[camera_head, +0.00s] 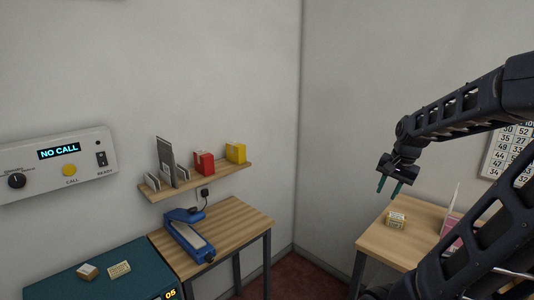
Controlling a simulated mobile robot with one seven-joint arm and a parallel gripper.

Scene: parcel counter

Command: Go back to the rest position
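My gripper (390,186) hangs at the end of my arm on the right side of the view, fingers pointing down. Its two greenish fingertips stand apart with nothing visible between them. It is in the air, above and a little left of a small yellowish labelled item (397,220) on the right wooden table (385,241). The gripper does not appear to touch anything.
A wall panel (60,165) reading "NO CALL" is at left. A wall shelf (165,190) holds red and yellow boxes. Below are a wooden table (238,222) with a blue device (188,235) and a teal counter (115,285) with two small items. Floor shows between the tables.

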